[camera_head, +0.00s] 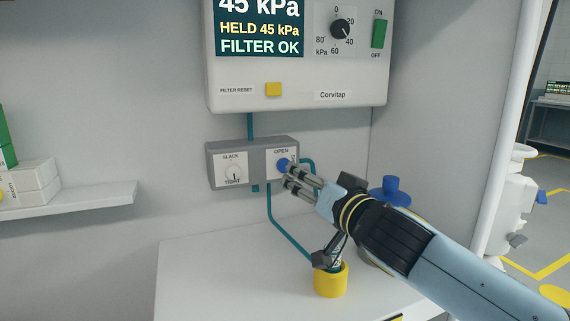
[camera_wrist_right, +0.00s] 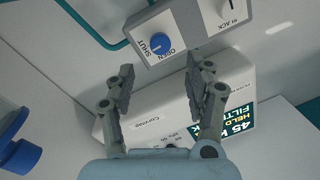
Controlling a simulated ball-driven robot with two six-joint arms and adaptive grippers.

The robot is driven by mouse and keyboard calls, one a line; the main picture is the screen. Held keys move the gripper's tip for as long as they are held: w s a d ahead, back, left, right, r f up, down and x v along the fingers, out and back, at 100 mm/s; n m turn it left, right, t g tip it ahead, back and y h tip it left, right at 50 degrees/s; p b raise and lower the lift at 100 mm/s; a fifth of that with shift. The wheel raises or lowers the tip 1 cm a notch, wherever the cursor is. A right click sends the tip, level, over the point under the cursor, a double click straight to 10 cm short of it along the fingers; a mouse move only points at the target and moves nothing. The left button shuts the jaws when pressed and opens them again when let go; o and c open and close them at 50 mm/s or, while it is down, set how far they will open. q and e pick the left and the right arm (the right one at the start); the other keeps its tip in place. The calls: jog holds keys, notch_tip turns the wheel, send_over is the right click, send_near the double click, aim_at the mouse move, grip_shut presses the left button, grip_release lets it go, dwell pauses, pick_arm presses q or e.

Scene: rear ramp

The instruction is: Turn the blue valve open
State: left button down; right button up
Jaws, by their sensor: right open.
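The blue valve (camera_head: 282,165) is a small round knob on the right half of a grey wall box (camera_head: 211,165), beside an OPEN label. In the right wrist view the blue valve (camera_wrist_right: 160,47) has a white mark and sits near SHUT and OPEN labels; I cannot tell exactly which one the mark points to. My right gripper (camera_head: 288,177) is open, its fingertips just in front of the knob and partly covering its panel. In the wrist view the gripper (camera_wrist_right: 160,70) has its fingers spread, with the knob beyond the gap, apparently untouched. My left gripper is not in view.
The display unit (camera_head: 300,95) overhangs above. Teal pipes (camera_head: 285,235) run down to a counter (camera_head: 215,280) with a yellow-based fitting (camera_head: 330,282) and a blue-capped container (camera_head: 391,192) near my right arm.

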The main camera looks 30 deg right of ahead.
aim_at(283, 165)
jog(key=w+d+p, duration=0.1)
jog(key=w, duration=0.7)
jog(key=shift+p, duration=0.4)
jog(key=shift+d, duration=0.1)
jog(key=shift+c, duration=0.5)
jog(key=c, duration=0.5)
grip_shut()
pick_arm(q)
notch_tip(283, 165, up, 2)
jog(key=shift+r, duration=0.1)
